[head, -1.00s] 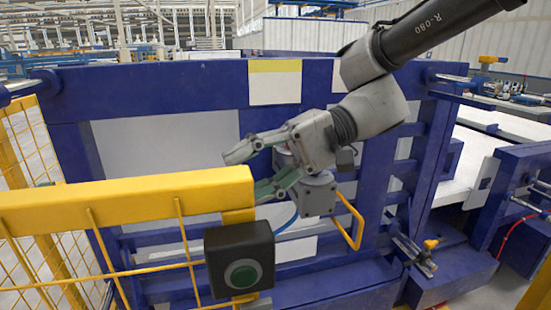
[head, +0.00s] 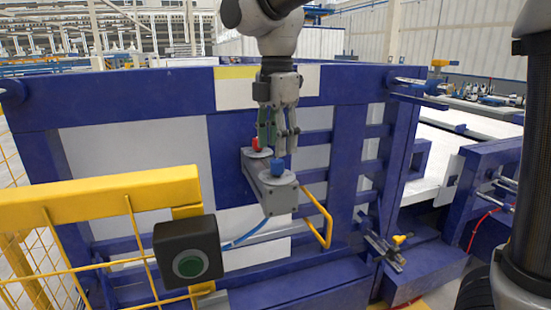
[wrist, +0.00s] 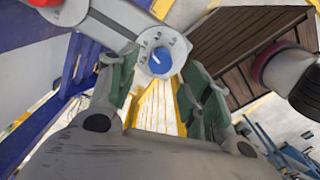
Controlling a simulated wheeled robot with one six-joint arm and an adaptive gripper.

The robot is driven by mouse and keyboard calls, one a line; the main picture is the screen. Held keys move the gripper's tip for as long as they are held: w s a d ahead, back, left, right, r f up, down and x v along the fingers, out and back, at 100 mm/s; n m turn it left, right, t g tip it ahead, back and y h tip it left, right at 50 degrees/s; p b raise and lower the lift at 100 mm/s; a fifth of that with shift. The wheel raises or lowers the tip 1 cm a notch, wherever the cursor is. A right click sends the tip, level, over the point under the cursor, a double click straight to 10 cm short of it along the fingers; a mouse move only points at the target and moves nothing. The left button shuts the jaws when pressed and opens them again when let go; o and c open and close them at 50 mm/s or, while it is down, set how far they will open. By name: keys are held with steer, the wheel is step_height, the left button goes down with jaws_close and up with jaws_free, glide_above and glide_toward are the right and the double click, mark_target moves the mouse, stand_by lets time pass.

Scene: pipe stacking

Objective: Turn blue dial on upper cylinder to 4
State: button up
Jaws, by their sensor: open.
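The blue dial (head: 277,166) stands on a round pale plate at the near end of a grey box-like unit (head: 272,192). In the wrist view the blue dial (wrist: 161,61) sits in a ring of small numbers, too small to read surely; a light line marks its face. My gripper (head: 278,149) points down just above the dial. It is open and empty, with green finger pads on either side of the dial in the wrist view. Whether they touch it I cannot tell. A red knob (head: 256,144) is on the unit's farther end, partly beside the fingers.
A yellow fence (head: 100,192) with a black button box (head: 188,252) and green button stands at the front left. A yellow bent handle (head: 318,215) is right of the unit. Blue frame beams (head: 110,95) stand behind. A blue hose (head: 248,234) hangs below.

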mark_target(277, 160)
steer(key=shift+f, duration=2.2)
steer(key=c, duration=1)
